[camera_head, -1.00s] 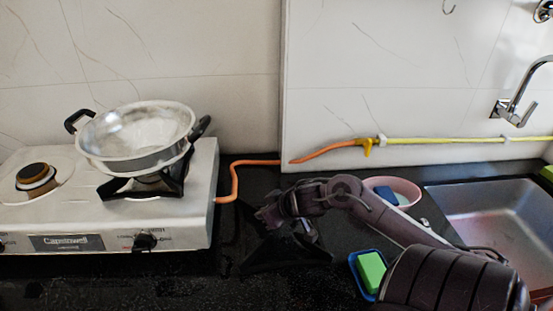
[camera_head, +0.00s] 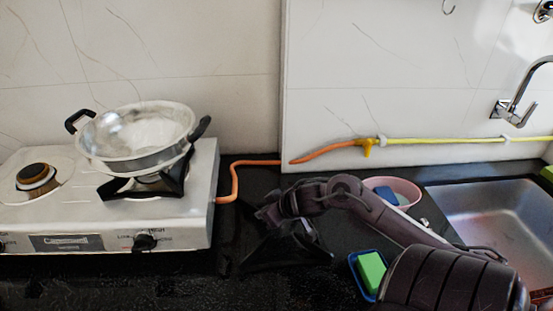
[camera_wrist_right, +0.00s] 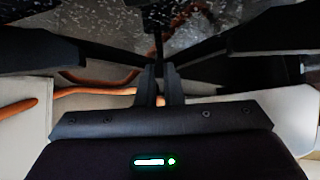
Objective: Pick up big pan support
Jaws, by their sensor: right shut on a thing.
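The big pan support (camera_head: 290,252) is a black frame with spread legs, low over the dark counter to the right of the stove. Its black bars also show in the right wrist view (camera_wrist_right: 157,35). My right gripper (camera_head: 268,215) is at the upper left part of the support. In the right wrist view its two fingers (camera_wrist_right: 160,84) are close together on a thin black bar of the support. Black on black hides the exact contact, and I cannot tell if the support still touches the counter. My left gripper is not in view.
The white stove (camera_head: 120,225) stands at the left, with a steel pan (camera_head: 135,135) on another black support (camera_head: 177,180). An orange hose (camera_head: 235,180) runs behind my right gripper. A green sponge (camera_head: 371,271) in a blue dish, a pink bowl (camera_head: 404,187) and the sink (camera_head: 500,215) are at the right.

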